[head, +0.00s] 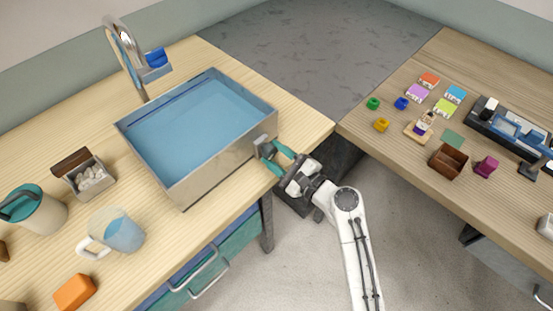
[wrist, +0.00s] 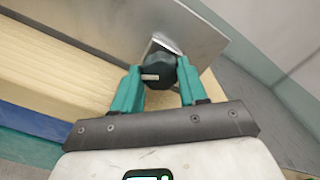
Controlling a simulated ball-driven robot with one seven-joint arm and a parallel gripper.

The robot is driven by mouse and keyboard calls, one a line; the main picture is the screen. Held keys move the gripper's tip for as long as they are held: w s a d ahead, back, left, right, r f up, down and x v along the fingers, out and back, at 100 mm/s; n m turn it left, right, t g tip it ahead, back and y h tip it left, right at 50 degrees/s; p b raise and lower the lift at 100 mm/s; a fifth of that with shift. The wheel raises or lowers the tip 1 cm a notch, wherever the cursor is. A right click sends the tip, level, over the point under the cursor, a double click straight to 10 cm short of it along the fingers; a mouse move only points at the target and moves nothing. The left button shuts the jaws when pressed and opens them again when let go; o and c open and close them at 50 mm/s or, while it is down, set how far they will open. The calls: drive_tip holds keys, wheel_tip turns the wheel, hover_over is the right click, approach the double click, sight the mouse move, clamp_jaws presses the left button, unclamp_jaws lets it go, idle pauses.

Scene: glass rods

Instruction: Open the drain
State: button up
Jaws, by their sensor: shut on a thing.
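A metal basin (head: 187,182) full of blue water (head: 195,125) stands on the light wooden counter. A dark drain knob (wrist: 157,68) sits on the outside of its wall, with a small pale pointer on it. In the head view the knob is mostly hidden by my fingers, near the basin's right corner. My gripper (head: 271,157) reaches in from the lower right with its teal fingers shut on the knob. In the wrist view my gripper (wrist: 158,80) has one finger on each side of the knob.
A chrome faucet (head: 125,52) with a blue part stands behind the basin. A glass mug (head: 122,232), a box of pale stones (head: 92,178), a teal-lidded canister (head: 38,215) and an orange block (head: 75,292) stand left. A second table (head: 395,145) at right holds small coloured objects.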

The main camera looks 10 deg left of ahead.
drive_tip(key=n+b, duration=0.3)
drive_tip(key=shift+f+n, duration=0.25)
drive_tip(key=shift+n, duration=0.15)
drive_tip(key=n+b, duration=0.7)
drive_tip(key=n, duration=0.1)
drive_tip(key=shift+r, duration=0.1)
idle(0.3)
drive_tip(key=o, duration=1.1)
drive_tip(key=shift+r, duration=0.1)
drive_tip(key=shift+c, duration=0.2)
